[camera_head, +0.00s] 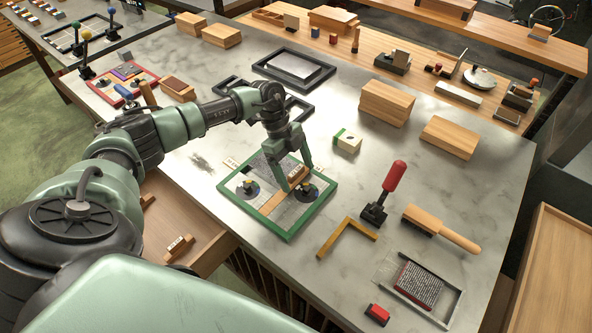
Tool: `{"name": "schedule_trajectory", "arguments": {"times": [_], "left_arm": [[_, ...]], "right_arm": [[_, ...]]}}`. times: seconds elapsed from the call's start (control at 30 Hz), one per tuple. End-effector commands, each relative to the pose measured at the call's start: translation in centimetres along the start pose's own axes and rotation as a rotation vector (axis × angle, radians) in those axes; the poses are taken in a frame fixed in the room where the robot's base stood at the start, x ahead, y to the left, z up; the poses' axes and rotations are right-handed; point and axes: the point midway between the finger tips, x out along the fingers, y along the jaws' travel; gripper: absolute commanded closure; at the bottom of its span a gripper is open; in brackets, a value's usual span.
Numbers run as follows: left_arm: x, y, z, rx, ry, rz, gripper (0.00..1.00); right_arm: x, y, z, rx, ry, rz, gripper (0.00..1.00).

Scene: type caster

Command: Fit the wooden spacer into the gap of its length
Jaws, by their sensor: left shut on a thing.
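My left gripper (297,174) is over the right part of a green-framed tray (291,233) and is shut on a small wooden spacer (296,175) with dark marks on it. Grey blocks and two round coloured dials with dark knobs lie inside the frame. A tan wooden strip (267,214) lies between the blocks near the frame's front left. The fingers partly cover the held spacer, and I cannot tell whether it touches what lies below it. Another marked wooden piece (179,247) lies in the open drawer at the left front. My right gripper is not in view.
Wooden blocks (386,103) stand farther back. Bare grey tabletop lies between these things.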

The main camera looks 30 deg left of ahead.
Motion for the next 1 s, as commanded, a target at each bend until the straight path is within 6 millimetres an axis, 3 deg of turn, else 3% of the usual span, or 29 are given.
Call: {"name": "schedule_trajectory", "arguments": {"times": [0.1,0.13,0.2,0.53,0.8,1.0], "left_arm": [[0.4,0.0,0.1,0.000,0.000,0.000,0.62],[0.4,0.0,0.1,0.000,0.000,0.000,0.14],[0.3,0.0,0.1,0.000,0.000,0.000,0.00],[-0.5,-0.1,0.2,0.000,-0.002,-0.002,0.00],[-4.9,-0.1,0.3,0.001,-0.002,-0.004,0.00],[-7.1,0.0,0.2,0.001,0.000,-0.001,0.00]], "right_arm": [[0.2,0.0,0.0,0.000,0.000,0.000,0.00],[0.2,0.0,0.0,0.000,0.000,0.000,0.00],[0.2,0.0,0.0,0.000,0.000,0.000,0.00],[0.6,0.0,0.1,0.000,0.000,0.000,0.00],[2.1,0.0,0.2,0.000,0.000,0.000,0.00],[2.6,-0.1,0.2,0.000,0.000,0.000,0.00]]}}
